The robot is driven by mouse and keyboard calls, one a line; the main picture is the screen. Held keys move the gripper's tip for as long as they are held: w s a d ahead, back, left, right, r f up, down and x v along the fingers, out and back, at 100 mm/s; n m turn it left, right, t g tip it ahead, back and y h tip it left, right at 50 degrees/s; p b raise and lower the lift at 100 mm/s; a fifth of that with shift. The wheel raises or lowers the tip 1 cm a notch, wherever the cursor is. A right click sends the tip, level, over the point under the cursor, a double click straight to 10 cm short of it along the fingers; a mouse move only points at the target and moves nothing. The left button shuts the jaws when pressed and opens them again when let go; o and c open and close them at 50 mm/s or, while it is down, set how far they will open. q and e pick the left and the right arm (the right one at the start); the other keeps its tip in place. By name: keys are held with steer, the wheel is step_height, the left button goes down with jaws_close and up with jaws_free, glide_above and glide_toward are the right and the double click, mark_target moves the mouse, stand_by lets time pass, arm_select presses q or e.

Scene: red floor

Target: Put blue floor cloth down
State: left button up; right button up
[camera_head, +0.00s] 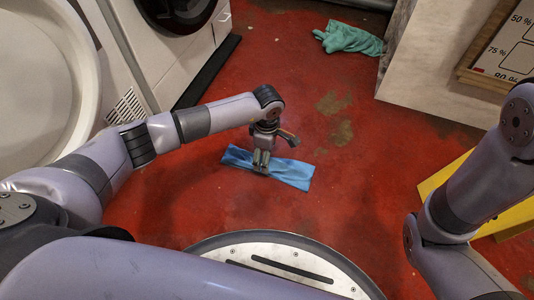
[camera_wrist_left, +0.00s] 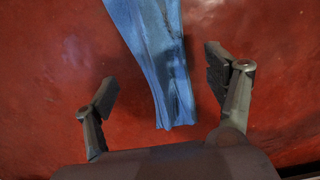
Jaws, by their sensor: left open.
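The blue floor cloth (camera_head: 292,172) lies spread as a long strip on the red floor, in front of my base. My left gripper (camera_head: 262,168) is above the cloth in the head view and covers part of it. In the left wrist view the gripper (camera_wrist_left: 163,88) is open, with one finger on each side of the cloth (camera_wrist_left: 152,50). The fingers do not grip the cloth. The cloth's near end lies between the fingers, and it runs on past the top of the picture. My right arm shows at the right of the head view, but its gripper is out of view.
A green cloth (camera_head: 350,38) lies on the floor at the back. White machines (camera_head: 165,50) stand at the left. A pale block (camera_head: 425,70) with a framed board stands at the right. A yellow object (camera_head: 450,177) is partly behind my right arm. The floor around the blue cloth is clear.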

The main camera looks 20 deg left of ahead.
arm_select(q)
step_height(320, 180, up, 8)
steer(key=p, duration=0.4)
steer(key=shift+f, duration=0.2)
